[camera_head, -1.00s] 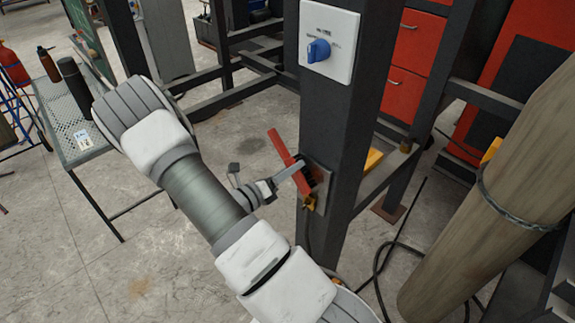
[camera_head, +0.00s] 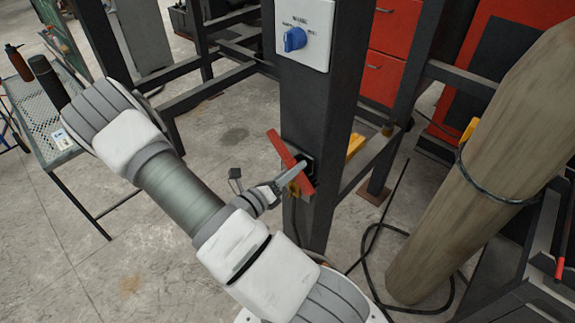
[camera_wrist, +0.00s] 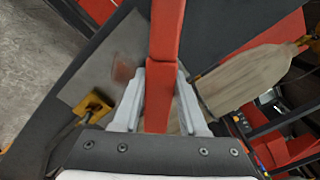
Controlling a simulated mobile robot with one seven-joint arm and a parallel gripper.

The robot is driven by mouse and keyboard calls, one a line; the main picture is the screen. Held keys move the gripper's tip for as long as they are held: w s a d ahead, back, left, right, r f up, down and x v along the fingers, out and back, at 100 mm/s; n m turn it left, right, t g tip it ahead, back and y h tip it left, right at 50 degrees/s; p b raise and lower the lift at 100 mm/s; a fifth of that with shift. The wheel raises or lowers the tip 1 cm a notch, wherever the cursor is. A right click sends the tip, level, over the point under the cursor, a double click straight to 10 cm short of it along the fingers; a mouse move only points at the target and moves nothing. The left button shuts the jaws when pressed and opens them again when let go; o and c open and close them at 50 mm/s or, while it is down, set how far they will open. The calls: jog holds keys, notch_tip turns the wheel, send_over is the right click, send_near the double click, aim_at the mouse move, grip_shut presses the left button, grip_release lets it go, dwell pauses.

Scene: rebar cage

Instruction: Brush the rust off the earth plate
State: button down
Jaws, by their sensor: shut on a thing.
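The brush (camera_head: 291,161) has a long red handle and is held slantwise in front of the dark post. My gripper (camera_head: 297,172) is shut on it. In the wrist view, the red handle (camera_wrist: 164,35) runs between the two grey fingers of my gripper (camera_wrist: 162,70). The earth plate (camera_wrist: 98,72) is a grey metal plate on the post, left of the handle in that view. A blurred reddish-brown rust patch (camera_wrist: 124,70) shows on it. A yellow clamp (camera_wrist: 90,106) with a cable sits at its edge. The bristles are hidden, so I cannot tell whether they touch the plate.
A white switch box (camera_head: 304,35) with a blue knob is on the post above. A thick wooden pole (camera_head: 470,165) leans at the right. A black cable (camera_head: 372,235) lies on the floor. A mesh table (camera_head: 38,118) with bottles stands at the left.

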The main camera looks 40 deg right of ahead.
jog(key=shift+r, duration=0.1)
jog(key=shift+w+p, duration=0.35)
jog(key=shift+w, duration=0.75)
jog(key=shift+w+a, duration=0.2)
jog(key=shift+w, duration=1.25)
jog(key=shift+w+a, duration=0.2)
jog(key=shift+w, duration=1.25)
jog(key=shift+a, duration=0.1)
jog(key=shift+s+a+p, duration=0.15)
jog(key=shift+a+p, duration=0.1)
jog(key=shift+a, duration=1.25)
jog(key=shift+s+a+p, duration=0.1)
jog(key=shift+a+p, duration=0.15)
jog(key=shift+a, duration=1.2)
jog(key=a, duration=0.3)
jog(key=shift+s, duration=0.15)
